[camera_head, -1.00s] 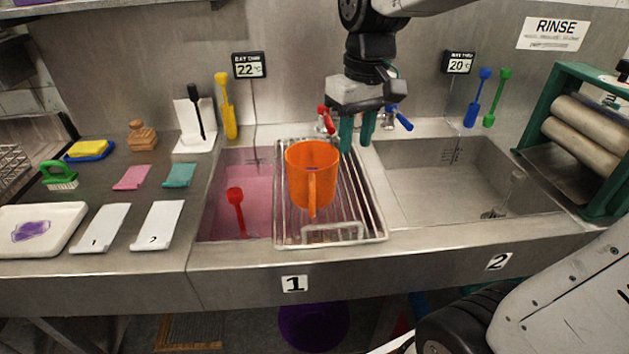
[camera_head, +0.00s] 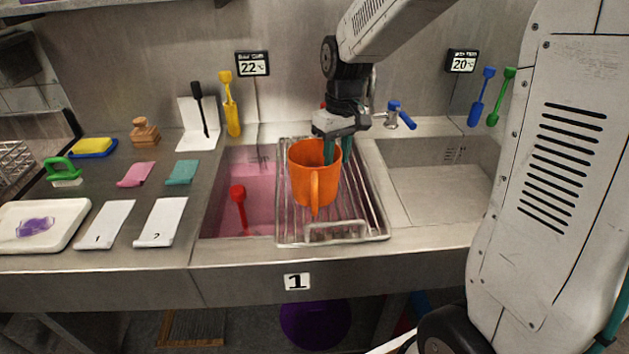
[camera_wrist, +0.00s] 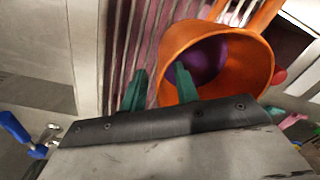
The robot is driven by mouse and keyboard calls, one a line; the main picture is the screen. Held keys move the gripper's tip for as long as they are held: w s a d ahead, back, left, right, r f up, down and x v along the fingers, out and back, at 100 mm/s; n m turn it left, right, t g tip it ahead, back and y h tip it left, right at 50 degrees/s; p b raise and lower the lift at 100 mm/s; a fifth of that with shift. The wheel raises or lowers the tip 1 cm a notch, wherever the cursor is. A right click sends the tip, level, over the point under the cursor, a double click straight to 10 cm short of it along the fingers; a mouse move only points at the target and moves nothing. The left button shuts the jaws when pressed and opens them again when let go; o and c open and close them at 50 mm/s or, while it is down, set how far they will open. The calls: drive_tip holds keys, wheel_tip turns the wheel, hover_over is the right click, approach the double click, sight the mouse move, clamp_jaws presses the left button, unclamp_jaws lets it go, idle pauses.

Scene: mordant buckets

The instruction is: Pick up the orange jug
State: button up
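The orange jug (camera_head: 303,181) stands upright on the wire rack (camera_head: 362,238) over the sink, its handle toward the head camera. It also shows in the wrist view (camera_wrist: 257,72), with something purple inside. My gripper (camera_head: 338,155) is open, pointing down at the jug's right rim. In the wrist view, one green finger of my gripper (camera_wrist: 160,88) overlaps the jug's mouth and the other is outside the wall, with the rim between them. A gap shows between the fingers and I cannot tell whether either touches the wall. The lower fingertips are partly hidden by the jug.
A basin of pink liquid (camera_head: 222,205) with a red tool (camera_head: 238,196) lies left of the rack. An emptier basin (camera_head: 430,195) is to the right. A blue-handled tap (camera_head: 402,115) stands behind. My arm covers the right side.

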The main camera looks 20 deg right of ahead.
drive_tip(key=shift+f, duration=0.45)
drive_tip(key=shift+c, duration=0.3)
clamp_jaws()
drive_tip(key=shift+r, duration=0.15)
